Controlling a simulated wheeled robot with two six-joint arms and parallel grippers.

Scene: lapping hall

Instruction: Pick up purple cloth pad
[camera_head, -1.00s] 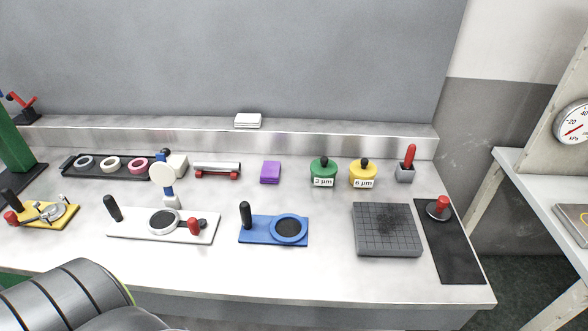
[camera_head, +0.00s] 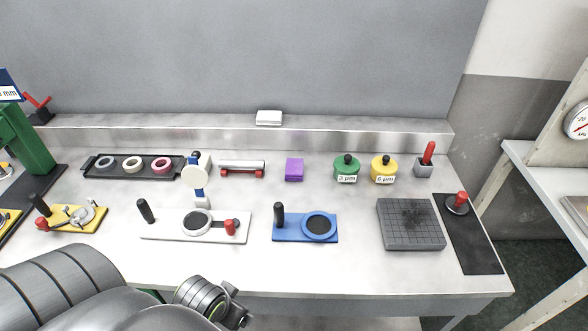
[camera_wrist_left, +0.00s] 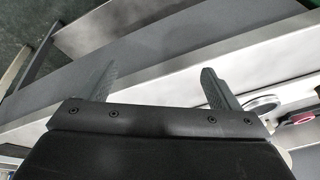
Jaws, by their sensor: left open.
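The purple cloth pad (camera_head: 294,169) lies on the bench top toward the back, between a roller with red ends and a green-lidded pot. It looks like a small folded block, with nothing touching it. My left gripper shows in the left wrist view (camera_wrist_left: 160,88) with its two fingers spread apart and nothing between them. In the head view my left arm comes in at the bottom left, in front of the bench's front edge and well short of the pad. The pad is not visible in the left wrist view. My right gripper is in neither view.
A blue fixture (camera_head: 290,229) with an upright black handle and a white fixture (camera_head: 170,226) stand in front of the pad. Green (camera_head: 346,170) and yellow (camera_head: 383,170) pots stand to its right. A grey grooved plate (camera_head: 410,222) lies at right. Bench space just around the pad is clear.

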